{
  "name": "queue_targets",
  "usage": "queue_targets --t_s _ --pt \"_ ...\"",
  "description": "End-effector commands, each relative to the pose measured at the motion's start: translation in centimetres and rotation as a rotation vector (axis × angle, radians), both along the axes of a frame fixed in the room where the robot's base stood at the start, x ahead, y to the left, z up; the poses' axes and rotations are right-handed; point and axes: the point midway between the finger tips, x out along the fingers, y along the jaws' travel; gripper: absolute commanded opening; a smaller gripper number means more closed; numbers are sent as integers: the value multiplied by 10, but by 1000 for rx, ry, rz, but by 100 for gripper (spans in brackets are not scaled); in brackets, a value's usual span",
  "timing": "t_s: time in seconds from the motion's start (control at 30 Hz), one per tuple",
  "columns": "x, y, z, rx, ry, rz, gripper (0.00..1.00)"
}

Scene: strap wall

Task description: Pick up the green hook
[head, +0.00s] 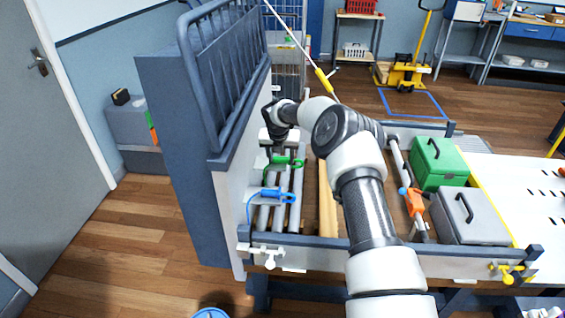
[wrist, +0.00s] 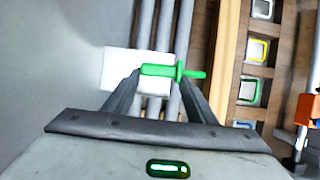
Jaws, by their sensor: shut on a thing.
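The green hook (head: 287,162) is at my gripper, above the grey pipes near the upright panel. In the wrist view the green hook (wrist: 165,70) lies across between my two fingertips. My gripper (wrist: 160,80) is shut on it, and its right end sticks out past the right finger. In the head view my gripper (head: 279,150) is partly hidden by my own wrist. A white plate (wrist: 122,68) shows behind the hook in the wrist view; I cannot tell whether they touch.
A blue hook (head: 272,195) lies nearer on the same pipes (head: 296,205). The tall blue-grey panel (head: 180,150) stands close on the left. A green case (head: 438,160), a grey case (head: 470,215) and an orange tool (head: 413,202) are on the right.

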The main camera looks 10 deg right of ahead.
Motion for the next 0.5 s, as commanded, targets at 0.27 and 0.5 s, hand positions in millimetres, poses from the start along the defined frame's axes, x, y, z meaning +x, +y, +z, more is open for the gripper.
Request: queue_targets --t_s 0.27,0.5 --pt "0 1 15 1 -1 0 17" --pt "1 1 65 0 -2 0 17"
